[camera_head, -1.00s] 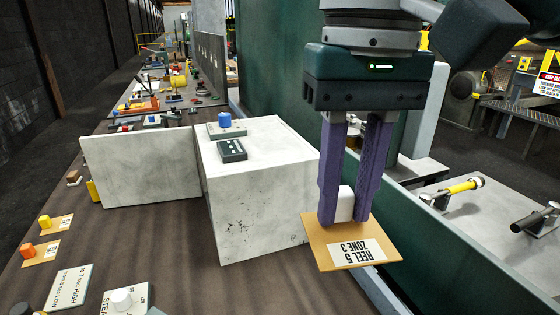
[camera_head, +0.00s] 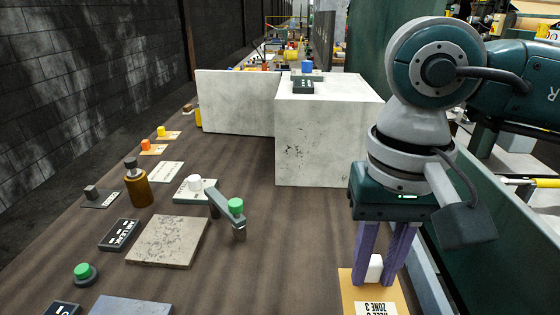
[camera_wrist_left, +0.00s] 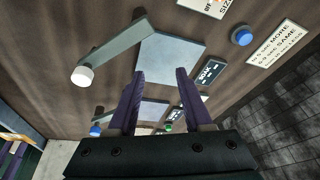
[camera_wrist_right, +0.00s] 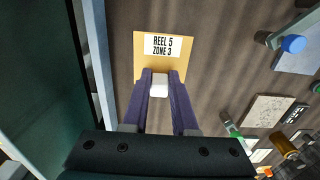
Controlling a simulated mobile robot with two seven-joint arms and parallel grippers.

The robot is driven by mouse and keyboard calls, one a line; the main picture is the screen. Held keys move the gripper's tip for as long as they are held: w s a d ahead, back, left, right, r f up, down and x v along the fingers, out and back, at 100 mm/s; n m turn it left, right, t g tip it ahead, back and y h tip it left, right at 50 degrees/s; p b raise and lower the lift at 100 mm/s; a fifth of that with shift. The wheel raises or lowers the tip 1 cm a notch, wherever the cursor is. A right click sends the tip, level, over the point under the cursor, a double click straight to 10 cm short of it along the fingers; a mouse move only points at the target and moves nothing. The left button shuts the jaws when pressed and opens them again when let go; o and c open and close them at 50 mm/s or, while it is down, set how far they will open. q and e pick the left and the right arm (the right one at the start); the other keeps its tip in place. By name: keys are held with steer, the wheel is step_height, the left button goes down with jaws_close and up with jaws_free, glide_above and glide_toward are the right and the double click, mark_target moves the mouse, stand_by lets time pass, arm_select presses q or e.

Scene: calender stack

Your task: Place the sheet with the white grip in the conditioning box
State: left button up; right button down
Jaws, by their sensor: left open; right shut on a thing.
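The sheet with the white grip (camera_head: 374,270) is a tan plate labelled "REEL 5 ZONE 3". My right gripper (camera_head: 375,278) is shut on its white block, with the sheet flat below the purple fingers. The bottom of the sheet is cut off in the head view. The right wrist view shows the tan sheet (camera_wrist_right: 178,64) whole, with the white block between the fingertips (camera_wrist_right: 160,80). My left gripper (camera_wrist_left: 160,78) is open and empty above the brown table, and is not in the head view. I cannot tell which thing is the conditioning box.
A patterned plate (camera_head: 168,240), a grey arm with a green knob (camera_head: 236,206) and a brown bottle (camera_head: 138,188) are on the table's left. Bare table lies between them and my right gripper.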

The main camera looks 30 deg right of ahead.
step_height(320, 180, down, 11)
steer(key=shift+r+b, duration=0.15)
steer(key=shift+b, duration=0.15)
steer(key=c, duration=0.7)
jaws_free()
